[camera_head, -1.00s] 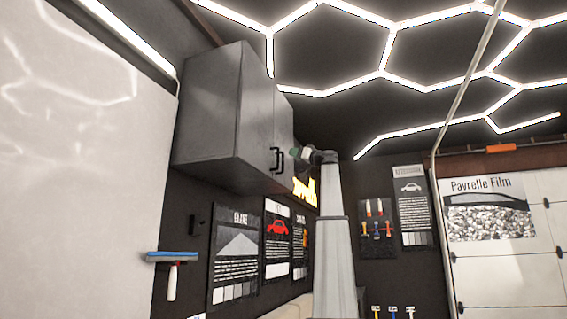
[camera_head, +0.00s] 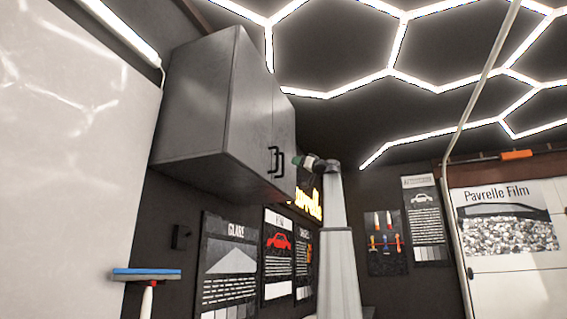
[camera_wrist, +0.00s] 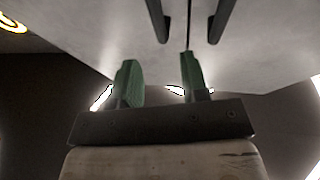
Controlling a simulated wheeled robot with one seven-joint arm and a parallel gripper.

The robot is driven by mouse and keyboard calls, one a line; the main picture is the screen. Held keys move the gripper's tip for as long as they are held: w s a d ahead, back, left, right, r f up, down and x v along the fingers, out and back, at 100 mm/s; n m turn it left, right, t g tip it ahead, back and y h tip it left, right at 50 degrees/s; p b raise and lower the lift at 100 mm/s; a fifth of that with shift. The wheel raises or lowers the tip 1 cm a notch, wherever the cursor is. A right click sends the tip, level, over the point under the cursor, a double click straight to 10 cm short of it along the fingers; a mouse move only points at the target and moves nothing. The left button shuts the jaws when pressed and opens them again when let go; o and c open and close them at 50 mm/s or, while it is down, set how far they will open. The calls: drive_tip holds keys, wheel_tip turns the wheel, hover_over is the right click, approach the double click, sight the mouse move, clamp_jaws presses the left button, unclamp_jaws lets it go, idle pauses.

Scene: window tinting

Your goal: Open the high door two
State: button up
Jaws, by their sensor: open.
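A dark grey wall cabinet (camera_head: 190,105) with two closed doors hangs high on the wall. Two black bar handles (camera_head: 277,161) stand side by side at the seam between the doors. Which door is number two cannot be told. My gripper (camera_head: 298,160) has green fingers and is just right of the handles in the head view. In the wrist view my gripper (camera_wrist: 158,75) is open with nothing between its fingers. There, the left handle (camera_wrist: 158,20) and the right handle (camera_wrist: 222,20) lie beyond the fingertips, with the door seam between them. The fingers appear apart from both handles.
Posters (camera_head: 230,265) hang on the wall below the cabinet. A blue-edged squeegee (camera_head: 146,274) is at the lower left, by a pale panel (camera_head: 60,150). A tool board (camera_head: 386,242) hangs at the right. A thin pole (camera_head: 480,90) rises at the right.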

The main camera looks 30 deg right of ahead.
sight(283, 159)
drive_tip(key=x, duration=0.9)
drive_tip(key=shift+w+r, duration=0.1)
drive_tip(key=shift+w, duration=0.05)
clamp_jaws()
